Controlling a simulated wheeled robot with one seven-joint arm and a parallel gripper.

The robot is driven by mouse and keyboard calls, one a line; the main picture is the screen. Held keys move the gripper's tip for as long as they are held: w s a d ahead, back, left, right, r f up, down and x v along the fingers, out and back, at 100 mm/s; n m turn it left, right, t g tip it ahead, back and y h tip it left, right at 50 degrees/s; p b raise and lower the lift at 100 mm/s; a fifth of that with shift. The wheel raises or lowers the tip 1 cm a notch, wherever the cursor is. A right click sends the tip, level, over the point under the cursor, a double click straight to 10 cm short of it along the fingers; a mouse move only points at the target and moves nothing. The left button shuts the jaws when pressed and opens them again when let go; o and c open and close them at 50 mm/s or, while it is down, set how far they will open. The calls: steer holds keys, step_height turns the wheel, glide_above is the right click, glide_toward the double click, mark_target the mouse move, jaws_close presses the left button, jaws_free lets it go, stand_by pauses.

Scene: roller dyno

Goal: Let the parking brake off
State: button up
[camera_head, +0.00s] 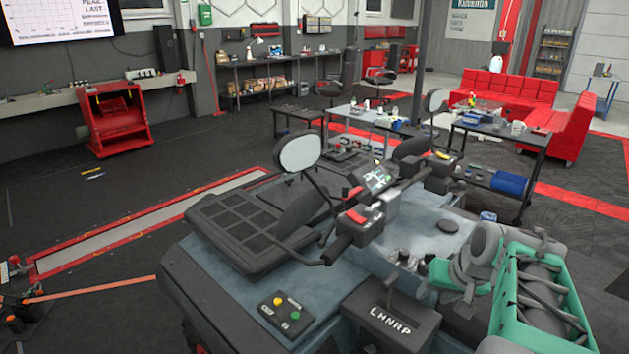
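A quad-type vehicle (230,280) with a blue-grey body stands in front of me. Its handlebar carries a near black grip (338,245) with a thin black lever beside it. A red control block (365,215) sits just inboard of this grip, and a small lit display (377,179) is behind it. No part is clearly marked as the parking brake, so I cannot tell which one it is or how it is set. My folded grey and teal arm fills the lower right, over the vehicle's right side. My gripper's fingers cannot be made out there.
A selector plate marked LHNRP (390,318) and a panel with yellow and green buttons (287,310) are on the near body. A round mirror (299,153) stands above the handlebar. Work tables (370,120) and a red sofa (575,128) are behind. Floor at left is mostly open.

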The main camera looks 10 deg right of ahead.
steer(key=s+a+f+m+g, duration=0.2)
steer(key=s+a+f+g, duration=0.15)
steer(key=s+f, duration=0.45)
steer(key=a+r+n+t, duration=0.1)
steer(key=a+r+n, duration=0.2)
steer(key=a, duration=0.6)
steer(key=w+a+r+n+t, duration=0.1)
steer(key=a+r+n, duration=0.2)
steer(key=a, duration=0.7)
steer(key=shift+w+a+r+n, duration=0.2)
steer(key=shift+r+n, duration=0.1)
steer(key=shift+r, duration=0.25)
